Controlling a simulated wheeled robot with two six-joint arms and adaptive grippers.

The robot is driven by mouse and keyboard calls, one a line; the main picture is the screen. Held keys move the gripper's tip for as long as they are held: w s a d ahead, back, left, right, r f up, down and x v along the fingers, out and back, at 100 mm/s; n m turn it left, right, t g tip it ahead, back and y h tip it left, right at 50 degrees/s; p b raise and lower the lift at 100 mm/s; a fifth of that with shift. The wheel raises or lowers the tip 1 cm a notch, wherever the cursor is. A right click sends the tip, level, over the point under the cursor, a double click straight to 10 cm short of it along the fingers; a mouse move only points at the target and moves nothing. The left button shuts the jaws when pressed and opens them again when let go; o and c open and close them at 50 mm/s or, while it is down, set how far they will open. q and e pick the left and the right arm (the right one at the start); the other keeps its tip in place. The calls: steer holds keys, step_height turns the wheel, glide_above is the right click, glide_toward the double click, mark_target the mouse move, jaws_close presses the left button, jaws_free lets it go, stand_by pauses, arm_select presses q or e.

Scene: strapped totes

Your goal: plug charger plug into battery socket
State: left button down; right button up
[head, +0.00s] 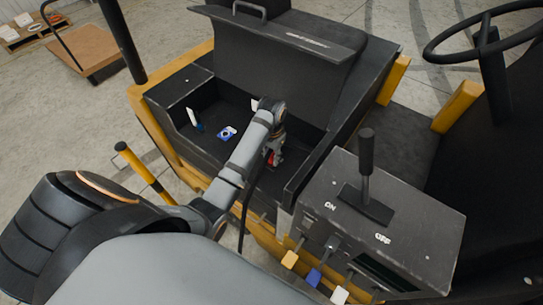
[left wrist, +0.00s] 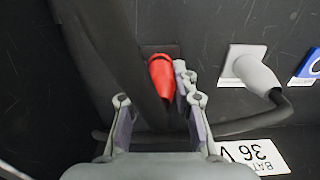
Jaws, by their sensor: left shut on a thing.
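My left gripper (head: 274,150) reaches down into the open battery compartment (head: 178,103). In the left wrist view its fingers (left wrist: 160,102) stand either side of a red plug (left wrist: 163,75) with a dark body or cable behind it, and are shut on it. The red plug's far end lies against a small dark brownish plate on the compartment wall; I cannot tell whether it is in a socket. A red bit (head: 271,157) shows below the gripper in the head view. My right gripper is not in view.
A grey connector (left wrist: 258,75) with a dark cable sits on a white plate beside the red plug. A blue-edged plate (left wrist: 312,65) is further right. The raised lid (head: 290,60) and the ON/OFF lever box (head: 400,225) flank my arm.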

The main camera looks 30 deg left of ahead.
arm_select(q)
steer(key=shift+f, duration=0.55)
steer(key=c, duration=1)
jaws_free()
